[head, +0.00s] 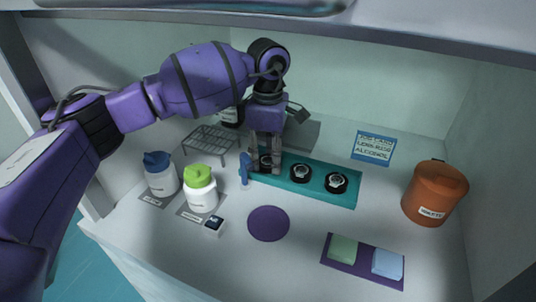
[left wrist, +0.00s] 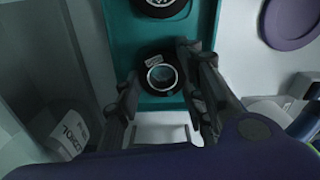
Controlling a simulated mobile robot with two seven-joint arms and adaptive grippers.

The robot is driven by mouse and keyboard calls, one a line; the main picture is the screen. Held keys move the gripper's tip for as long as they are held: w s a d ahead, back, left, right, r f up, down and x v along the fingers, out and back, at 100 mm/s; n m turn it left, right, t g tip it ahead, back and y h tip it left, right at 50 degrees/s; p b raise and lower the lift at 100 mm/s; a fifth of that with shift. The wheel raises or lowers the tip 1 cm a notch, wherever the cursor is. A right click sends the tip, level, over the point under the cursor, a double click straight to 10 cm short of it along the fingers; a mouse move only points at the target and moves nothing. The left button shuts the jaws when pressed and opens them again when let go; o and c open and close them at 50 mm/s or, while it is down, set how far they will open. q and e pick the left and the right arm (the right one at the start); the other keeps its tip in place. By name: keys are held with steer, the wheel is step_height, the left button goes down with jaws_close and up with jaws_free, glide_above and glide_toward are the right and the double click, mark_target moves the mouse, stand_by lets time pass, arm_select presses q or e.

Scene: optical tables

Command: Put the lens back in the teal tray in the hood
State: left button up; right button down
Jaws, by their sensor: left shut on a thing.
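The teal tray (head: 317,182) lies towards the back of the hood floor. Two round black lenses sit in it, one in the middle (head: 300,173) and one at the right end (head: 336,183). My left gripper (head: 265,165) points down over the tray's left end, shut on a lens (head: 265,160). In the left wrist view this lens (left wrist: 161,74), a black ring with clear glass and a small label, lies between the fingers (left wrist: 160,80) over the teal tray (left wrist: 124,42). Whether it touches the tray floor is hard to tell. My right gripper is not in view.
A blue-capped bottle (head: 160,175), a green-capped bottle (head: 201,190) and a wire rack (head: 211,143) stand left. A small blue item (head: 245,168) stands close beside the gripper. A purple disc (head: 268,223) lies in front; an orange waste bin (head: 434,193) stands right.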

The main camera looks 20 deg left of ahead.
mark_target(268, 159)
arm_select(q)
steer(key=shift+f, duration=0.1)
steer(key=o, duration=1)
step_height(268, 159, up, 12)
steer(key=shift+r, duration=0.2)
